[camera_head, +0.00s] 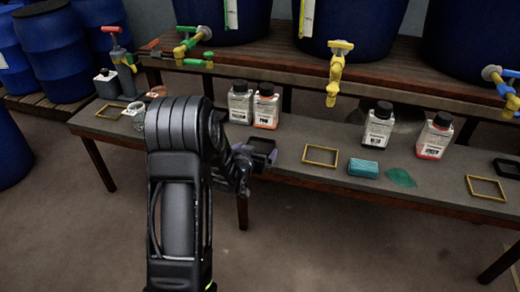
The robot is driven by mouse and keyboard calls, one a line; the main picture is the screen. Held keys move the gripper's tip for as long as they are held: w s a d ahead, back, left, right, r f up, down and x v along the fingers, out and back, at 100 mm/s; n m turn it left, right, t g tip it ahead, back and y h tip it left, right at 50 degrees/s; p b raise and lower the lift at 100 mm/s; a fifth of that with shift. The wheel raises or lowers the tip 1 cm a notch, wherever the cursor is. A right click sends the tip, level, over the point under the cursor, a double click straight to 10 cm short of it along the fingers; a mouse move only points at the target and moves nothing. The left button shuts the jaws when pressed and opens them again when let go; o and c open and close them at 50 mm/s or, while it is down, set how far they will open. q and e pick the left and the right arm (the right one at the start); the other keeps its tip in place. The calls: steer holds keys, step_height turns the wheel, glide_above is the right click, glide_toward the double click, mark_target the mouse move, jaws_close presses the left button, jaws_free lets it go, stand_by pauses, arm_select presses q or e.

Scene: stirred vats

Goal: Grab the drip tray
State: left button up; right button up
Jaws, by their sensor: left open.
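A small black drip tray (262,147) sits near the front edge of the bench, below the middle bottles. A second dark tray (508,168) lies at the far right, cut by the picture's edge. My left gripper (249,161) is open at the near left side of the first tray. It overlaps the tray in the picture; I cannot tell whether they touch. My left arm hides part of the bench. My right gripper is not in view.
White bottles (240,103) stand behind the tray, with others further right. Yellow frames (320,155), a teal sponge (363,168) and a green patch (401,177) lie on the bench (450,192). Blue vats with a yellow tap (336,72) stand above. The floor in front is clear.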

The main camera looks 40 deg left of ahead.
mark_target(263, 141)
arm_select(q)
steer(key=b+x, duration=0.2)
steer(key=x, duration=0.2)
steer(key=shift+w+a+f, duration=0.2)
steer(key=shift+w, duration=0.05)
steer(key=shift+w+a, duration=0.1)
steer(key=shift+w, duration=0.15)
steer(key=c, duration=1.1)
steer(key=shift+r, duration=0.2)
step_height(263, 141, up, 10)
steer(key=p, duration=0.3)
steer(key=shift+f, duration=0.15)
